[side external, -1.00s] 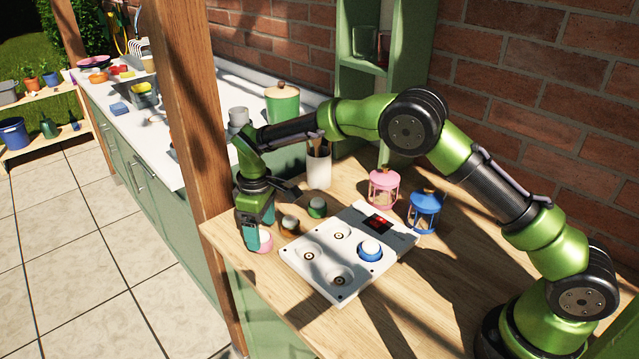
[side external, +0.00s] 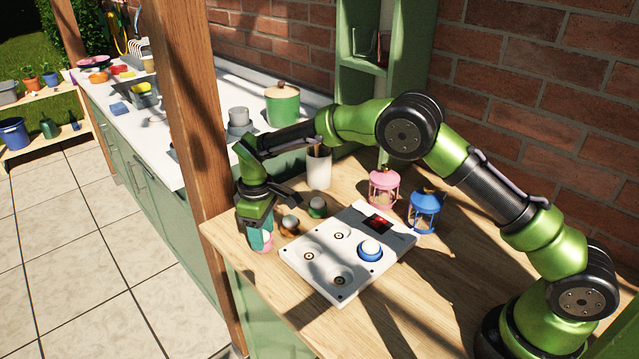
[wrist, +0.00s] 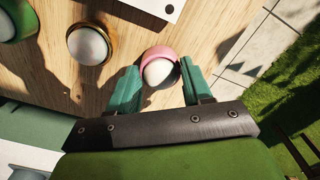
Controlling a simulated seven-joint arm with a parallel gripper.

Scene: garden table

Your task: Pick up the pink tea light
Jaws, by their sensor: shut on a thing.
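The pink tea light (wrist: 158,53), a pink cup with a white top, is between the teal fingers of my gripper (wrist: 155,85) in the wrist view. In the side view the pink tea light (side external: 266,241) shows partly behind a finger, near the left end of the wooden table. My gripper (side external: 262,238) points down and is shut on it. I cannot tell whether the tea light is clear of the tabletop.
A brown-gold tea light (side external: 290,225) and a green one (side external: 317,208) stand close by. A white plate with round recesses (side external: 310,277) holds a blue tea light (side external: 370,250). Pink (side external: 383,188) and blue (side external: 424,211) lanterns stand behind. A wooden post (side external: 195,150) is left of my gripper.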

